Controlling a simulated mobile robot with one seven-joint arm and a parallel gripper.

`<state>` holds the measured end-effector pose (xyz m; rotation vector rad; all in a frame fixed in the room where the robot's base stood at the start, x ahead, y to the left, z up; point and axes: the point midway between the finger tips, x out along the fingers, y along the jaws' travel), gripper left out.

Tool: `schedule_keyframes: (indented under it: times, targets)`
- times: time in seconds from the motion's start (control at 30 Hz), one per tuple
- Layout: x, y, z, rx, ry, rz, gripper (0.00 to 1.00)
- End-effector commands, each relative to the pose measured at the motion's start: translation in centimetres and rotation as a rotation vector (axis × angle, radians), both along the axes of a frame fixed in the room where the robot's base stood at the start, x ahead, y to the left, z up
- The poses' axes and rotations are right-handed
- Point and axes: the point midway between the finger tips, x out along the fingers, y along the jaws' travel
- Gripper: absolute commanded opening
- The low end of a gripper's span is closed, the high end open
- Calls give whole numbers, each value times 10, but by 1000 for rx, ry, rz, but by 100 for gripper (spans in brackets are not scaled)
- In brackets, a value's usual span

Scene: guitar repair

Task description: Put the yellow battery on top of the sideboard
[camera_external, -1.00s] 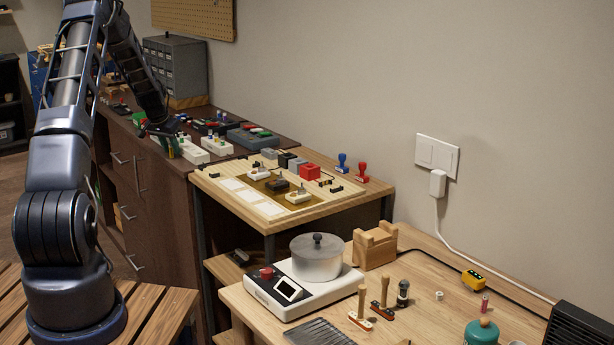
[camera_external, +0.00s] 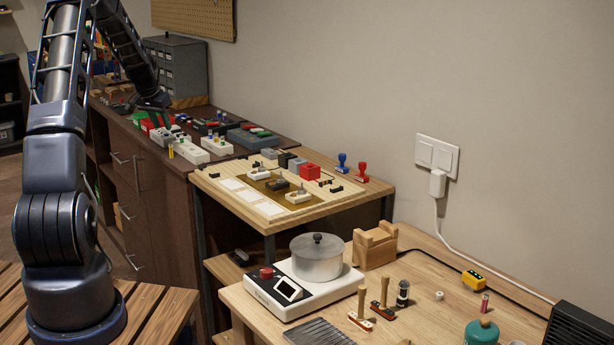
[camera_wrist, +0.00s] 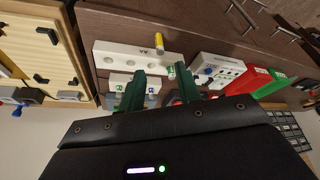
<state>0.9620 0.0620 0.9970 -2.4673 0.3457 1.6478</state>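The yellow battery (camera_wrist: 158,43) is a small cylinder standing on the brown sideboard top, beside the white AA-marked charger (camera_wrist: 118,52) and on the side toward the sideboard's front edge. In the external view the battery (camera_external: 171,151) is a thin yellow upright mark near the front edge of the sideboard (camera_external: 180,162). My gripper (camera_wrist: 159,70) has its two green fingers spread with nothing held between them. Its fingers are above the charger area and apart from the battery. In the external view my gripper (camera_external: 152,108) is above the sideboard, its fingertips hard to make out.
More white chargers (camera_external: 217,145) and a grey tray (camera_external: 252,137) stand on the sideboard. Red and green boxes (camera_wrist: 233,77) lie beside another charger. A grey drawer cabinet (camera_external: 175,70) stands at the back. A wooden board with parts (camera_external: 240,203) adjoins in front.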

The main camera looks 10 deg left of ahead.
Motion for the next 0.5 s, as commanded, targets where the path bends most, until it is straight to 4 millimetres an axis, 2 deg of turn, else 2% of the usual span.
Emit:
schedule_keyframes:
  times: [0.33,0.5]
  targets:
    - [-14,-2,30,3,-1,1,34]
    - [-41,-20,70,12,1,7,34]
